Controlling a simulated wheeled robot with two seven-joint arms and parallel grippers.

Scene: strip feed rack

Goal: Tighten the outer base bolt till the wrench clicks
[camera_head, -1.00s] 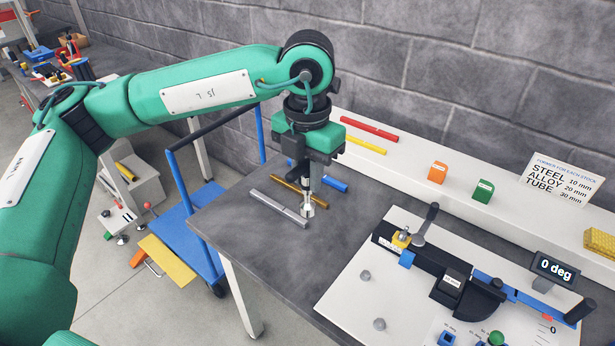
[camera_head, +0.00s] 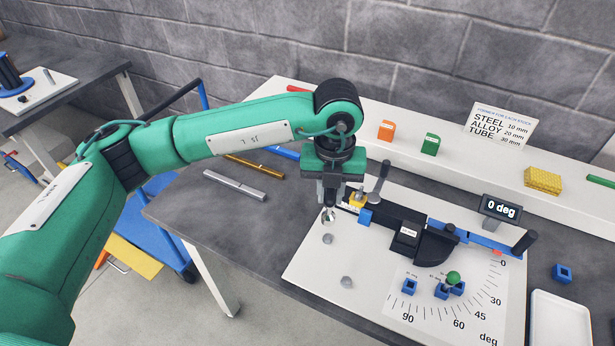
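Two grey round bolt heads stand on the white base plate (camera_head: 305,270) of the bending fixture: one bolt (camera_head: 327,238) farther back and one bolt (camera_head: 346,282) nearer the front. My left gripper (camera_head: 328,214) points down over the plate's left part, just above and behind the rear bolt. A small silver fork-shaped end shows at its tip. I cannot tell whether this is the fingers or a held tool. No wrench shows clearly. The bender (camera_head: 400,232) has a dark body, an upright lever and a blue arm. My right gripper is not in view.
The display (camera_head: 501,208) reads 0 deg. A silver rod (camera_head: 235,185) and a brass rod (camera_head: 254,166) lie on the grey bench left of the plate. Blue blocks and a green knob (camera_head: 453,278) stand on the angle scale. A white tray (camera_head: 560,318) lies at right.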

